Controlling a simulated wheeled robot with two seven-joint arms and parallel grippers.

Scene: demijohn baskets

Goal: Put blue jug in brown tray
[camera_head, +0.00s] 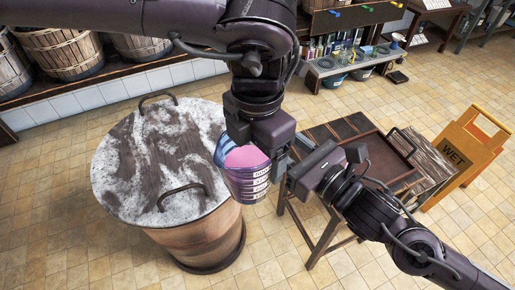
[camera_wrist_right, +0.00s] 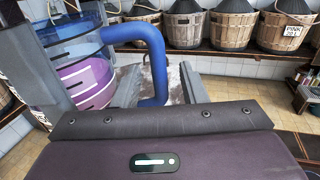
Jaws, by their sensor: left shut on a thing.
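The blue jug (camera_head: 245,172), with pink and purple lower parts and white marks, is held up beside the round barrel. My left gripper (camera_head: 258,148) comes down from above and is shut on the jug. My right gripper (camera_head: 287,178) is at the jug's right side. In the right wrist view, the jug's blue handle (camera_wrist_right: 152,62) passes between the right gripper's open fingers (camera_wrist_right: 158,88), with gaps visible beside it. The brown tray (camera_head: 385,150) lies on a dark stand to the right, partly hidden by my right arm.
A large wooden barrel (camera_head: 205,240) with a grey-white mottled top and dark handles stands left of the jug. A yellow wet-floor sign (camera_head: 466,150) stands right of the tray. Baskets (camera_head: 62,52) line the back wall shelf. Tiled floor in front is clear.

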